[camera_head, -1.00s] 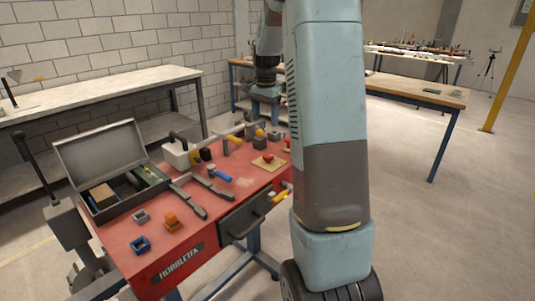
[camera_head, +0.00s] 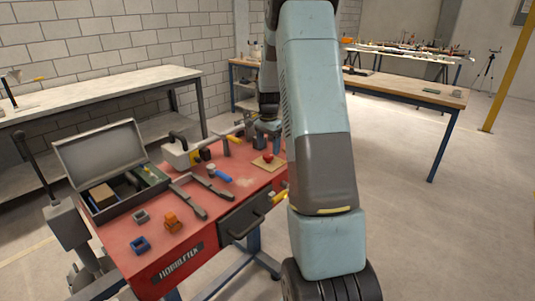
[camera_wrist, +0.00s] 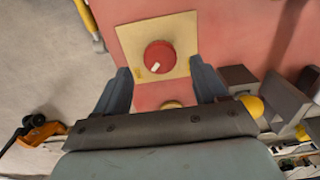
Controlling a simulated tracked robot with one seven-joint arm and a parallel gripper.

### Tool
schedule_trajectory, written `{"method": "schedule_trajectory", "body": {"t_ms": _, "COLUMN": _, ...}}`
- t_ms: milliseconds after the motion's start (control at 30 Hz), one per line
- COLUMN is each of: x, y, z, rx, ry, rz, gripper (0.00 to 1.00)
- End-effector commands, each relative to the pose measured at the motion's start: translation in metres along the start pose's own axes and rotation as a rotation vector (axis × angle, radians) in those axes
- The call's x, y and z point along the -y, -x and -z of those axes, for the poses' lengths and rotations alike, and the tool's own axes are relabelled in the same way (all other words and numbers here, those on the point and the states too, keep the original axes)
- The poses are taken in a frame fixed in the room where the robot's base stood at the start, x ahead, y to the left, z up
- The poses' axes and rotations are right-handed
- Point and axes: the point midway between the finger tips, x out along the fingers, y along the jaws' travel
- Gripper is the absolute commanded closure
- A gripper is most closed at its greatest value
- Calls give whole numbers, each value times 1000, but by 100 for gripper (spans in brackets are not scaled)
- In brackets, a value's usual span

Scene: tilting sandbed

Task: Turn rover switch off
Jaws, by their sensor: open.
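The rover switch is a round red knob (camera_head: 268,158) with a white mark, on a pale tan square plate (camera_head: 259,163) at the right side of the red workbench. In the wrist view the knob (camera_wrist: 158,52) lies ahead, between the lines of my two fingers, its white mark pointing down-left. My gripper (camera_wrist: 160,70) is open and empty, one finger on each side of the plate's lower part; it seems apart from the knob. In the head view my gripper (camera_head: 267,140) hangs just behind the knob, partly hidden by my arm.
In the wrist view, grey blocks and a yellow round part (camera_wrist: 252,106) lie close right of my gripper.

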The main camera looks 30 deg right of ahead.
Motion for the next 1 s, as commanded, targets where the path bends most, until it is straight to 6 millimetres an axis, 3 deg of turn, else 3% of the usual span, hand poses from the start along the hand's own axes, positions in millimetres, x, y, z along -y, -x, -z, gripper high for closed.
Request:
{"method": "schedule_trajectory", "body": {"t_ms": 233, "x": -1, "y": -29, "z": 0, "rx": 1, "ry": 0, "rz": -2, "gripper": 28}}
{"method": "schedule_trajectory", "body": {"t_ms": 667, "x": -1, "y": -35, "z": 0, "rx": -1, "ry": 0, "rz": 0, "gripper": 29}}
{"method": "schedule_trajectory", "body": {"t_ms": 1000, "x": -1, "y": -35, "z": 1, "rx": 0, "ry": 0, "rz": 0, "gripper": 62}}
